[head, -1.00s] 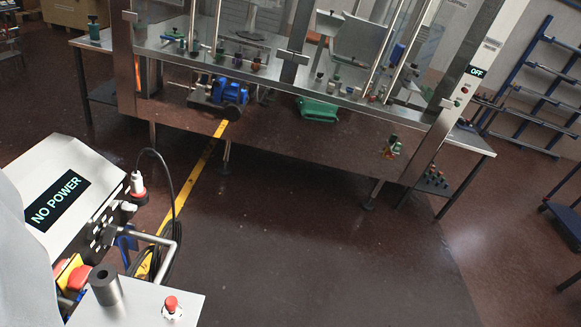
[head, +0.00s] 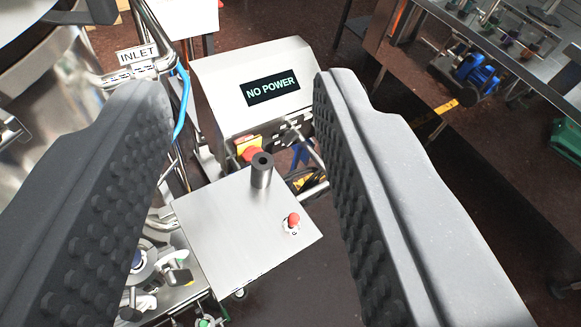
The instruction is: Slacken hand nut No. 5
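No hand nut marked No. 5 can be made out; no number 5 is readable. My gripper (head: 243,92) is open and empty, with its two dark grey studded fingers wide apart on the left and right of the head view. Between the fingers show a steel control box (head: 215,85) with a "NO POWER" display and a steel plate (head: 225,235) bearing a dark hollow post (head: 261,170) and a red button (head: 294,220). Metal fittings (head: 150,270) with a dark handle sit at the lower left, partly behind the left finger.
A large steel vessel (head: 45,75) with piping and an "INLET" label (head: 137,56) stands at the left. A steel machine table (head: 455,30) with a blue motor (head: 476,72) is at the upper right, and a green object (head: 566,143) lies at the right edge. Dark floor lies between.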

